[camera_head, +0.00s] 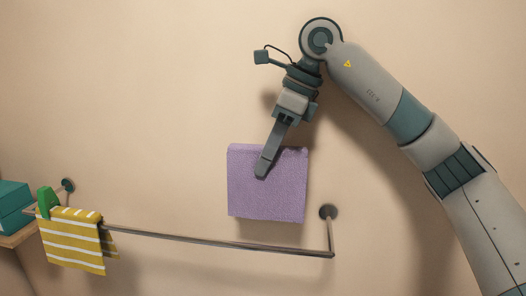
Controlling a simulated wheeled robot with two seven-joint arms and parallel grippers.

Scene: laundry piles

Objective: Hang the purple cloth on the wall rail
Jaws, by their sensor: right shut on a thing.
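The purple cloth (285,194) hangs folded from my right gripper (262,172), in the middle of the head view. The gripper is shut on the cloth's upper part, and its fingers cover a strip of it. The wall rail (200,238) runs from the left to a round mount (328,212) at the right. In the picture, the cloth's lower edge is just above the rail, near its right end, with a visible gap. My left gripper is not in view.
A yellow and white striped cloth (72,245) hangs over the rail's left end, with a green thing (46,201) beside it. Teal boxes (12,200) stand on a wooden surface (18,236) at the far left. The rail between striped cloth and right mount is bare.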

